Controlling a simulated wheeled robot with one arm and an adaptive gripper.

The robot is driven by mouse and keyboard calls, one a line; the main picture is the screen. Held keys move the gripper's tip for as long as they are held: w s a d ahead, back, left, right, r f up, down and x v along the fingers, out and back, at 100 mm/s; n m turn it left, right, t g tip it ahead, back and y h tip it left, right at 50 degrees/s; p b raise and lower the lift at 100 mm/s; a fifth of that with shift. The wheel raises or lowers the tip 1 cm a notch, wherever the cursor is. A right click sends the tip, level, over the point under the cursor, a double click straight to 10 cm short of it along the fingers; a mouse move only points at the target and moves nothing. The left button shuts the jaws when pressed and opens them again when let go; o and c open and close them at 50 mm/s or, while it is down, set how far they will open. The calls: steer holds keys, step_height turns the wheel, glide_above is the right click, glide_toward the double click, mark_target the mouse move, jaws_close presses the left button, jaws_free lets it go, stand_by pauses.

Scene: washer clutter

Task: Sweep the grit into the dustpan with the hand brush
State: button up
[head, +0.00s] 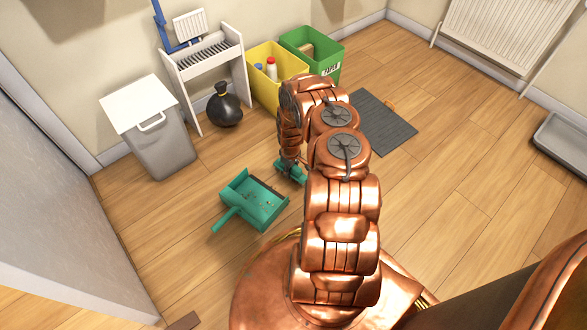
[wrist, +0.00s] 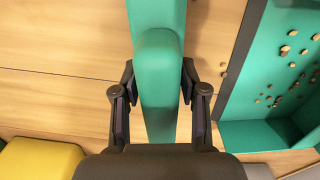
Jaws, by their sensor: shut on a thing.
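The hand brush is green; in the wrist view its handle (wrist: 157,75) runs between my gripper's fingers (wrist: 158,100), which are shut on it. In the head view the brush (head: 291,171) is low by the floor, partly hidden by my arm. The green dustpan (head: 236,215) lies on the floor just left of the brush. Its inside also shows at the right of the wrist view (wrist: 262,135). Many brown bits of grit (wrist: 290,50) lie in the dustpan. A speck or two show on the floor by its edge. The bristles are hidden.
A grey mat (head: 375,125) lies right of my arm. Floor at right is mostly clear.

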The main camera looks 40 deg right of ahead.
steer(key=shift+w+a+r+p, duration=0.1)
steer(key=shift+w+a+p, duration=0.05)
steer(key=shift+a, duration=0.45)
steer(key=shift+w+a+p, duration=0.15)
steer(key=shift+a, duration=0.45)
steer(key=shift+a, duration=0.2)
steer(key=shift+w+a, duration=0.2)
steer(key=shift+a, duration=0.55)
steer(key=shift+w+a, duration=0.15)
steer(key=shift+a, duration=0.55)
steer(key=shift+f, duration=0.2)
steer(key=shift+a, duration=0.1)
steer(key=shift+s+a+r+p, duration=0.1)
steer(key=shift+a+r+p, duration=0.1)
steer(key=shift+a+p, duration=0.3)
steer(key=shift+s+d+r+p, duration=0.1)
steer(key=shift+d+r+p, duration=0.4)
steer(key=shift+r+p, duration=0.35)
steer(key=shift+s+d+r+p, duration=0.15)
steer(key=shift+d+r+p, duration=0.35)
steer(key=shift+r+p, duration=0.3)
steer(key=shift+s+d+r+p, duration=0.1)
steer(key=shift+d+r+p, duration=0.4)
steer(key=shift+r+p, duration=0.35)
